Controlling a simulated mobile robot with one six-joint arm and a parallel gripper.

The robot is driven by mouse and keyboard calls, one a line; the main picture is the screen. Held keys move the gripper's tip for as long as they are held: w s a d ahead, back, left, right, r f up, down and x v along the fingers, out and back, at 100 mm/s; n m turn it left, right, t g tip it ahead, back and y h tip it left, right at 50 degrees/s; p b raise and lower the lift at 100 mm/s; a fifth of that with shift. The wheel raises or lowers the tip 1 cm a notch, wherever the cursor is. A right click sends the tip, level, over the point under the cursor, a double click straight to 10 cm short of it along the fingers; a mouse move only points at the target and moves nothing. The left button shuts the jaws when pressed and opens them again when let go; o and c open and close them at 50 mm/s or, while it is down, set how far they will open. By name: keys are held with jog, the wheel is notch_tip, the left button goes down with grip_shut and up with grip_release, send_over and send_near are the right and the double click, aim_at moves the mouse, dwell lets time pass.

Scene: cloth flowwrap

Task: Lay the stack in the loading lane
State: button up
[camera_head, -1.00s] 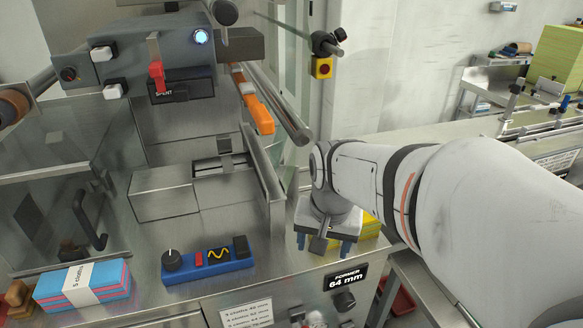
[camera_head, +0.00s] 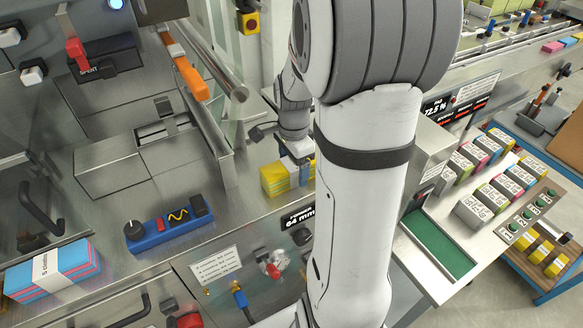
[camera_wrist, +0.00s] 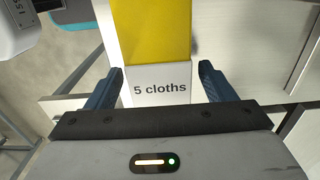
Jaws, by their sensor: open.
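A cloth stack (camera_head: 275,181) with a yellow top, a blue part and a white paper band lies on the steel bench in the head view. In the wrist view the same stack (camera_wrist: 155,35) shows its yellow face and a band (camera_wrist: 160,88) reading "5 cloths". My gripper (camera_wrist: 158,70) is open, with one blue finger on each side of the band. A small gap shows between the band and each finger. I cannot tell for certain which channel is the loading lane.
A pink-and-blue banded stack (camera_head: 52,273) lies at the lower left. A blue control box (camera_head: 168,230) stands left of the yellow stack. A steel block (camera_head: 108,176) and an upright guide wall (camera_head: 206,130) stand behind it.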

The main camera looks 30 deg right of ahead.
jog(key=shift+f, duration=0.95)
jog(key=shift+c, duration=0.2)
jog(key=c, duration=1)
jog(key=shift+r, duration=0.1)
jog(key=shift+r, duration=0.4)
jog(key=shift+s+a+r+b, duration=0.15)
jog(key=shift+r+b, duration=0.1)
jog(key=shift+r, duration=0.4)
jog(key=shift+s+a+r+b, duration=0.15)
jog(key=shift+r+b, duration=0.1)
jog(key=shift+r, duration=0.35)
jog(key=s+a+b, duration=0.1)
jog(key=s+a, duration=0.4)
jog(key=a, duration=0.1)
jog(key=s+a+b, duration=0.1)
jog(key=s+a, duration=0.5)
jog(key=shift+s+a+b, duration=0.3)
jog(key=shift+a+b, duration=0.05)
jog(key=shift+b, duration=0.05)
